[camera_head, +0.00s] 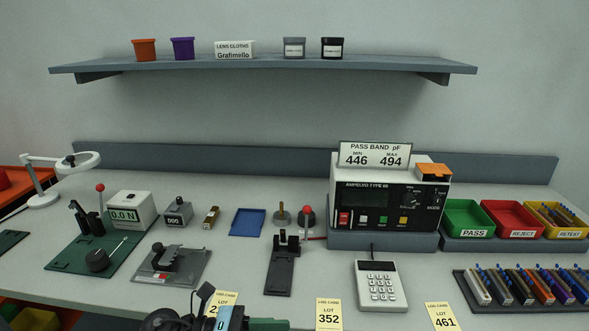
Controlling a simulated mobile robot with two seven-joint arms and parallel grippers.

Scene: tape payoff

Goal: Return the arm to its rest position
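At the bottom edge, left of centre, a dark assembly (205,294) with a teal-edged block shows partly and overlaps a lot card. It looks like part of my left arm and gripper, but the frame cuts it off. Its fingertips cannot be made out, nor whether it is open or holds anything. My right arm and gripper are not in view.
Near the front edge stand lot cards (329,314) and a white keypad device (380,285). Behind are a green-based force gauge (75,262), a black fixture (281,271), the meter (382,207) and sorting bins (466,219). A component rack (480,303) lies front right.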

